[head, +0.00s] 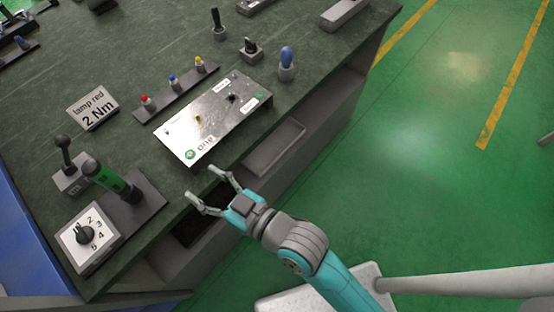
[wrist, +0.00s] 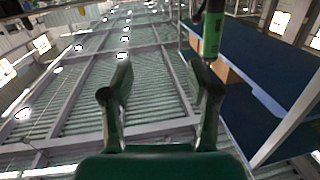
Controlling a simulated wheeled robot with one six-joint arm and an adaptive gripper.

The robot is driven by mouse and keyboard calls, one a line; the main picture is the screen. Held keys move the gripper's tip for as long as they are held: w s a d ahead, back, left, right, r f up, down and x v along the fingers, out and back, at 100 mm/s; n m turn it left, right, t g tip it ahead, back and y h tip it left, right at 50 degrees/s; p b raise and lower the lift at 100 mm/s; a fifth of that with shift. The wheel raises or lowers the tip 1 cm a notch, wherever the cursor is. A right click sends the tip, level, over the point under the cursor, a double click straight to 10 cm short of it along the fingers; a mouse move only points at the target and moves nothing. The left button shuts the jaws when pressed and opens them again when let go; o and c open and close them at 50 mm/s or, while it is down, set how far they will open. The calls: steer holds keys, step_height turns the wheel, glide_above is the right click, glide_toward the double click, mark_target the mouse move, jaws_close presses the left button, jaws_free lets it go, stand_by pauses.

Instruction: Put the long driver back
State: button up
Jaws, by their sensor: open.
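My gripper (head: 203,185) is open and empty at the front edge of the green bench, in front of the metal plate. In the wrist view its two fingers (wrist: 162,85) stand apart with nothing between them. A green and black driver (head: 108,178) stands tilted in a grey stand, left of my gripper and apart from it. A green and black cylinder (wrist: 211,35), apparently this driver, shows beyond the right finger. A black-handled tool (head: 65,150) stands in a small grey holder further left. I cannot tell which tool is the long driver.
A metal plate (head: 213,120) lies near the bench edge. Behind it are a strip of coloured-topped pieces (head: 173,88) and a "lamp red 2 Nm" sign (head: 92,107). A dial box (head: 88,238) stands at the front left corner. A blue-handled tool (head: 286,62) stands right.

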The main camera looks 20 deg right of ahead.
steer(key=s+d+f+m+t+h, duration=0.15)
steer(key=s+d+f+h, duration=0.3)
steer(key=d, duration=0.45)
steer(key=s+d+f+m+t+h, duration=0.1)
steer(key=s+d+f+m+h, duration=0.3)
steer(key=d, duration=0.5)
steer(key=s+d+m+h, duration=0.1)
steer(key=s+d, duration=0.2)
steer(key=s, duration=0.4)
steer(key=s+d+r+m+h, duration=0.1)
steer(key=s+d, duration=0.3)
steer(key=s, duration=0.4)
steer(key=shift+g, duration=0.45)
steer(key=shift+h, duration=0.25)
